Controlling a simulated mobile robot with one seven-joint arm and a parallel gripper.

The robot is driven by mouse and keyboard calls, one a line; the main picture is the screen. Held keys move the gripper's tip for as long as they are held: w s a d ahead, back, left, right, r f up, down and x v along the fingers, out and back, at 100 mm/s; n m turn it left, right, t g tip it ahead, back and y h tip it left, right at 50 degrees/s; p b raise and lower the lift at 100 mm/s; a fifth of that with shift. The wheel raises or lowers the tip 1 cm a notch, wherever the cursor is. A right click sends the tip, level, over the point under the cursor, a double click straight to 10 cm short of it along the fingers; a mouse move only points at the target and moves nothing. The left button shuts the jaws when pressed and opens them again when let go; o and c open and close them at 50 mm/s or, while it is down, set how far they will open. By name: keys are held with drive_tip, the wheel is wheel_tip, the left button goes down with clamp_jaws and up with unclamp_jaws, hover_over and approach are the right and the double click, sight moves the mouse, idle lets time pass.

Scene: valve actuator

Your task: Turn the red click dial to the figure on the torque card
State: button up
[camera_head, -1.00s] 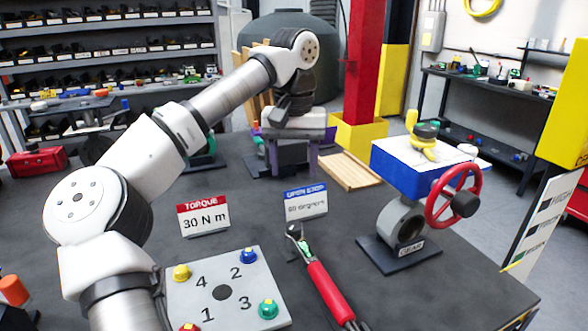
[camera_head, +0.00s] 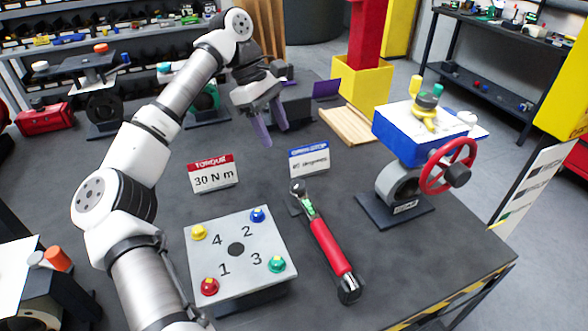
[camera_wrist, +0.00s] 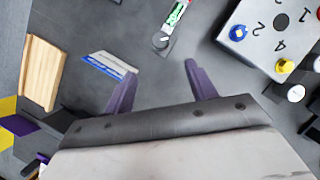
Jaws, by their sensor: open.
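The torque card (camera_head: 213,174) stands on the bench with a red header and reads 30 N m. A torque wrench with a long red handle (camera_head: 332,247) lies to its right, head toward the back; a dark knob sits at its near end (camera_head: 349,289). I cannot make out a red click dial for certain. My gripper (camera_head: 262,142) is open and empty above the bench, behind the cards, its purple fingers pointing down. In the wrist view the open fingers (camera_wrist: 157,82) show, with the wrench head (camera_wrist: 162,40) beyond them.
A blue-headed card (camera_head: 309,159) stands behind the wrench. A plate with numbered coloured bolts (camera_head: 241,275) lies to its left. A blue valve actuator with a red handwheel (camera_head: 447,165) stands at the right. A wooden tray (camera_head: 349,125) lies behind.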

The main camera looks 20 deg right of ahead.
sight(297, 183)
drive_tip(key=p+x, duration=0.4)
drive_tip(key=x, duration=0.9)
drive_tip(key=shift+f, duration=0.35)
drive_tip(key=shift+d, duration=0.1)
drive_tip(key=c, duration=1)
